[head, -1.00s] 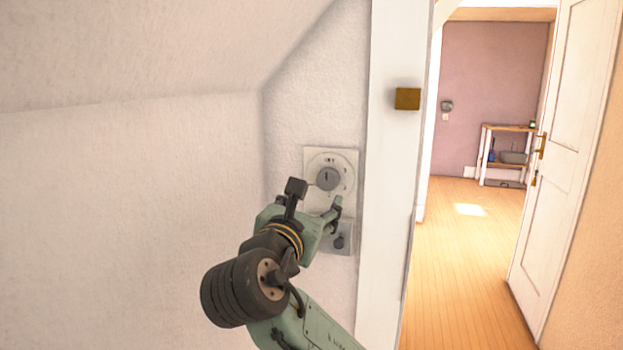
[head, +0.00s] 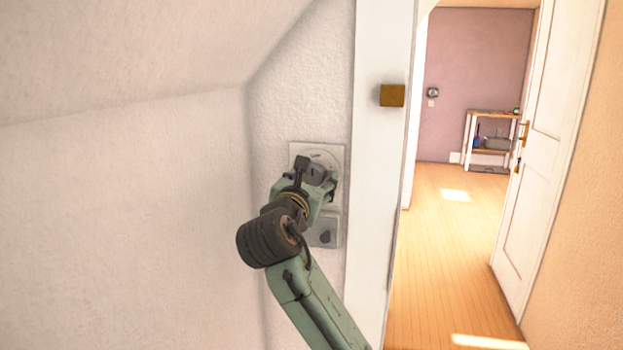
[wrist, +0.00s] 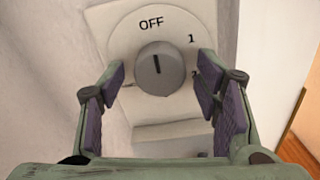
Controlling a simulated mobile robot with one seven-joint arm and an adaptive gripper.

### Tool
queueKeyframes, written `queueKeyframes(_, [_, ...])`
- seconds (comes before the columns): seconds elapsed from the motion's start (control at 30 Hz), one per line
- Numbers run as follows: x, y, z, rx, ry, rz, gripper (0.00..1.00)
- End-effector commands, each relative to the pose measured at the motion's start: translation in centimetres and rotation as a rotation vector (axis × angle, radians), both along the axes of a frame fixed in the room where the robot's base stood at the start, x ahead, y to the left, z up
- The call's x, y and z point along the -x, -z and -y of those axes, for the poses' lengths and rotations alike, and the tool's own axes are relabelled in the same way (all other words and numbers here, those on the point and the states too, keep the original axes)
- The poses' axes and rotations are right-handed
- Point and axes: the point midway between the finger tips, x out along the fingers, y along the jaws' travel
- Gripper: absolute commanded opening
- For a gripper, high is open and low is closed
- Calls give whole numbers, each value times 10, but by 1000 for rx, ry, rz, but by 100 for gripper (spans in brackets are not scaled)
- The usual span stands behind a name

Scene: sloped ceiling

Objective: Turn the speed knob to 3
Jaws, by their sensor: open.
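The speed knob (wrist: 160,68) is a round grey knob on a pale dial plate (wrist: 121,42) fixed to the wall. Its dark mark points up, towards the word OFF. The number 1 shows at the upper right, and a number at the right is partly covered by a finger. The lower part of the dial is hard to read. My gripper (wrist: 161,80) is open, with one finger on each side of the knob and visible gaps to it. In the head view my gripper (head: 318,186) covers part of the dial plate (head: 333,153).
The sloped ceiling (head: 150,50) comes down at the left.

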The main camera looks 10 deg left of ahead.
Motion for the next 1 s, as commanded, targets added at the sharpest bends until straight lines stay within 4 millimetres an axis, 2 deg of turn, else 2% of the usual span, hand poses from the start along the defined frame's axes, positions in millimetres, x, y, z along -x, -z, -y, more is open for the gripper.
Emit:
queueKeyframes(0.17, [0, 0, 0, 0, 0, 0, 57])
queueKeyframes(0.87, [1, 0, 0, 0, 0, 0, 10])
queueKeyframes(1.0, [1, 0, 0, -4, 0, 0, 10])
